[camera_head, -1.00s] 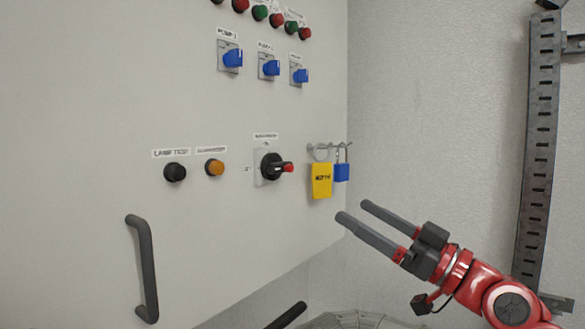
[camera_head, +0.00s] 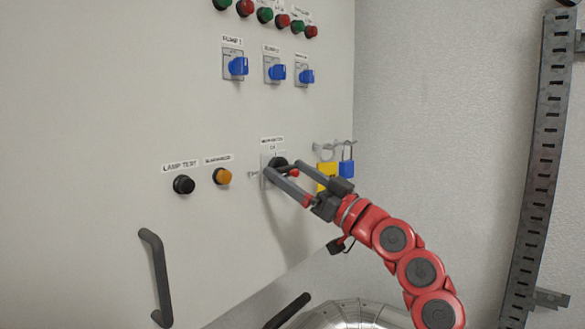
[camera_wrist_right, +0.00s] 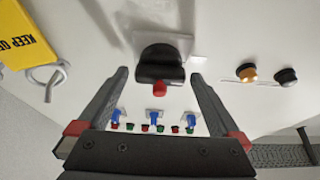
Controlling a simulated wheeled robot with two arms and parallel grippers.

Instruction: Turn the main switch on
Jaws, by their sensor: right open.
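The main switch is a black rotary knob with a red tip on a pale plate, on the grey cabinet front. In the head view the knob (camera_head: 279,162) is partly hidden by my right gripper (camera_head: 282,168). That gripper is open, its two fingers reaching the switch from the lower right, one on each side. In the right wrist view the knob (camera_wrist_right: 160,64) sits between the two open fingertips (camera_wrist_right: 160,74), with a visible gap on both sides. The red tip points toward the gripper. My left gripper is not in view.
A yellow tag (camera_head: 326,177) and a blue padlock (camera_head: 347,166) hang just right of the switch. Lamp test (camera_head: 184,184) and amber (camera_head: 222,176) buttons are at left. Blue pump switches (camera_head: 277,72) are above. A dark handle (camera_head: 157,278) sticks out lower left.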

